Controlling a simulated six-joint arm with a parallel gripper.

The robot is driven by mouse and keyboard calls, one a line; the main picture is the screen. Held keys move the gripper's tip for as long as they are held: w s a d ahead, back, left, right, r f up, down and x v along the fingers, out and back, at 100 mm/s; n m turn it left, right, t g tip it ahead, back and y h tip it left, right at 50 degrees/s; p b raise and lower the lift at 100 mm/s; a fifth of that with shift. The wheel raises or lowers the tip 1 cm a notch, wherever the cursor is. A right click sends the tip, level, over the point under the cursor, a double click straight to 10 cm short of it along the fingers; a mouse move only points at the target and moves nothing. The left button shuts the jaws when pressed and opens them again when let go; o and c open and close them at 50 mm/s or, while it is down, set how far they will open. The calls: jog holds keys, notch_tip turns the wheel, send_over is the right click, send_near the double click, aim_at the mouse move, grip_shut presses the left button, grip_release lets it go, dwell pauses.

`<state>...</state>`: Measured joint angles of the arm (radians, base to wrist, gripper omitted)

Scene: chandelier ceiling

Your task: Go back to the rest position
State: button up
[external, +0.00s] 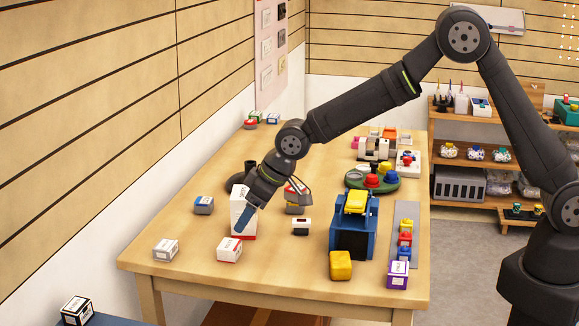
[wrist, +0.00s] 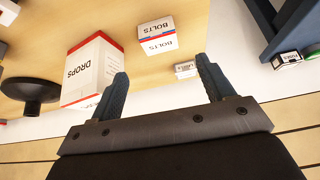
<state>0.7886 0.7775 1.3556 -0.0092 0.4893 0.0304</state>
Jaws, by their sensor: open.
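My gripper (external: 246,217) is low over the left part of the wooden table (external: 170,225), in front of the tall white and red DROPS box (external: 236,199). In the wrist view my gripper (wrist: 162,86) has its two blue fingers spread wide with nothing between them. The DROPS box (wrist: 92,70) stands close beside the left finger there; I cannot tell if they touch. A white and red BOLTS box (wrist: 157,35) lies beyond the fingertips.
Small boxes (external: 229,249) lie around my gripper. A blue stand with a yellow block (external: 355,201) is to the right, with a green round tray (external: 372,180) behind it. A slatted wall (external: 90,110) runs along the left. Shelves (external: 480,152) stand at the back right.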

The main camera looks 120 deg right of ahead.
aim_at(230, 244)
jog(key=x, duration=0.9)
notch_tip(230, 244, up, 11)
jog(key=w+d+f+m+g+h, duration=0.1)
jog(key=w+d+m+g, duration=0.2)
jog(key=d+m, duration=0.4)
jog(key=shift+n, duration=0.3)
jog(key=f, duration=0.3)
jog(key=d+f, duration=0.1)
jog(key=f, duration=0.6)
jog(key=shift+d+f, duration=0.2)
jog(key=shift+d, duration=0.05)
jog(key=shift+a+r, duration=0.2)
jog(key=shift+r, duration=0.35)
jog(key=shift+s+a+r, duration=0.1)
jog(key=shift+a+r, duration=0.2)
jog(key=shift+r, duration=0.15)
jog(key=shift+o, duration=0.5)
